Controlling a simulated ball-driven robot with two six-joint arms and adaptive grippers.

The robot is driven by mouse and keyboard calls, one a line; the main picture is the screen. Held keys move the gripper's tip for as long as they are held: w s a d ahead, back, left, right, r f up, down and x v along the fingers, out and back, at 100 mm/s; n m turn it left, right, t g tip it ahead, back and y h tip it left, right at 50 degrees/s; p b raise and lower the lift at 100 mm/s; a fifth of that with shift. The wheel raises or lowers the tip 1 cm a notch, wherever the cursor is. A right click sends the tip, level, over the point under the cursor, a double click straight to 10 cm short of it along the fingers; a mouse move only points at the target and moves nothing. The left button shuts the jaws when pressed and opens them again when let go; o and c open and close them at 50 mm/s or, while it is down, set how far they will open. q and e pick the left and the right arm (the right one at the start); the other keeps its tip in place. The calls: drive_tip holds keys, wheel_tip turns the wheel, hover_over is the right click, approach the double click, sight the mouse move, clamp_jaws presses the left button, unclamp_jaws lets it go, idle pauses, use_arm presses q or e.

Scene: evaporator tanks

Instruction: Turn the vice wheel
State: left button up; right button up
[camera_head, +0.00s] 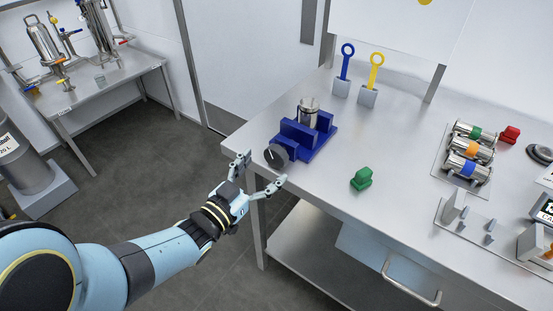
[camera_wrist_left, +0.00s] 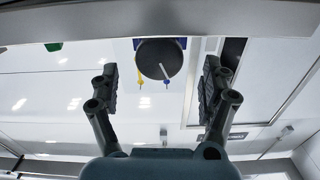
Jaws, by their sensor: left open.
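The vice wheel (camera_head: 276,156) is a dark round knob with a pale line across its face, on the front of the blue vice (camera_head: 318,146) near the table's left corner. A metal cylinder (camera_head: 308,114) stands in the vice. My left gripper (camera_head: 258,170) is open, its fingertips close to the wheel, one on either side in the head view. In the left wrist view the wheel (camera_wrist_left: 161,60) sits between and beyond the open fingers (camera_wrist_left: 160,82), with a gap on both sides. I cannot tell how far it is in depth. My right gripper is not in view.
A green block (camera_head: 361,179) stands on the steel table (camera_head: 320,186) right of the vice. Blue (camera_head: 344,68) and yellow (camera_head: 372,72) ring tools stand behind. Banded metal cylinders (camera_head: 471,151) lie in a rack at the right. Open floor (camera_head: 150,170) lies left of the table.

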sight(274, 161)
use_arm(q)
drive_tip(key=b+x, duration=0.1)
drive_tip(key=x, duration=0.1)
drive_tip(key=b+x, duration=0.1)
drive_tip(key=x, duration=0.1)
drive_tip(key=shift+w+d+f, duration=0.15)
drive_tip(key=shift+d+f, duration=0.05)
drive_tip(key=shift+d, duration=0.05)
drive_tip(key=shift+w+d+r+b, duration=0.15)
drive_tip(key=shift+w+d+b, duration=0.1)
drive_tip(key=shift+w+b, duration=0.25)
drive_tip(key=c, duration=1.2)
drive_tip(key=shift+o, duration=0.2)
drive_tip(key=shift+n, duration=1.5)
